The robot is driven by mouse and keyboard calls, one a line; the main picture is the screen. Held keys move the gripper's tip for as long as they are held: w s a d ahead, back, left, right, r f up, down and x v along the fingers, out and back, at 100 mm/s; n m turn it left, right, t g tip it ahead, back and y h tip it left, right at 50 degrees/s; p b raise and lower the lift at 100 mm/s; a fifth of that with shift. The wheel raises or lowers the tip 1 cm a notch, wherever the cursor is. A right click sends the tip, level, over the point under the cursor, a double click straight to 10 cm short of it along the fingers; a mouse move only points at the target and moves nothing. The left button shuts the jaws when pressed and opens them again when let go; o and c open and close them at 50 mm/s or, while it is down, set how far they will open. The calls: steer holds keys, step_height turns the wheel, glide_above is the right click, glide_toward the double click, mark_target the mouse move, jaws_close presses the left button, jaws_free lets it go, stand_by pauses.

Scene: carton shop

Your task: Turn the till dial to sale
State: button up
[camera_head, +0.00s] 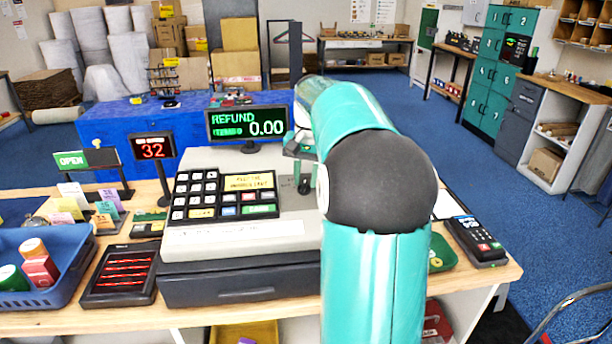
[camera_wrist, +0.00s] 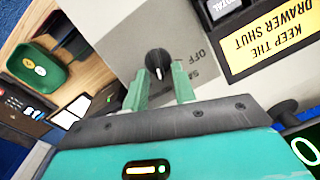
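The till (camera_head: 240,235) stands on the counter, and its green display (camera_head: 249,122) reads REFUND 0.00. The till dial (camera_wrist: 158,58) is a black knob on the grey till top in the wrist view. Its white mark points down the picture, toward my gripper's palm. The words OFF and a partly hidden SA... are printed upside down to its right. My gripper (camera_wrist: 159,76) is open, with one green finger on each side of the dial's near edge. I cannot tell whether the fingers touch it. In the head view my arm hides part of the till's right side.
A yellow KEEP THE DRAWER SHUT label (camera_wrist: 268,42) lies beside the dial. A card reader (camera_head: 474,240) and green dish (camera_head: 441,254) are on the right of the counter. A blue basket (camera_head: 62,285), black tray (camera_head: 120,276) and red number display (camera_head: 153,150) are on the left.

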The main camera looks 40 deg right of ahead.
steer(key=n, duration=0.3)
steer(key=shift+w+a+n+h, duration=0.2)
steer(key=shift+w+n+h, duration=0.1)
steer(key=shift+n, duration=0.1)
steer(key=shift+a+n+g+h, duration=0.15)
steer(key=shift+n+g, duration=0.05)
steer(key=shift+n, duration=0.75)
steer(key=shift+a+n+g+h, duration=0.1)
steer(key=shift+n+g+h, duration=0.1)
steer(key=shift+n, duration=0.75)
steer(key=o, duration=0.6)
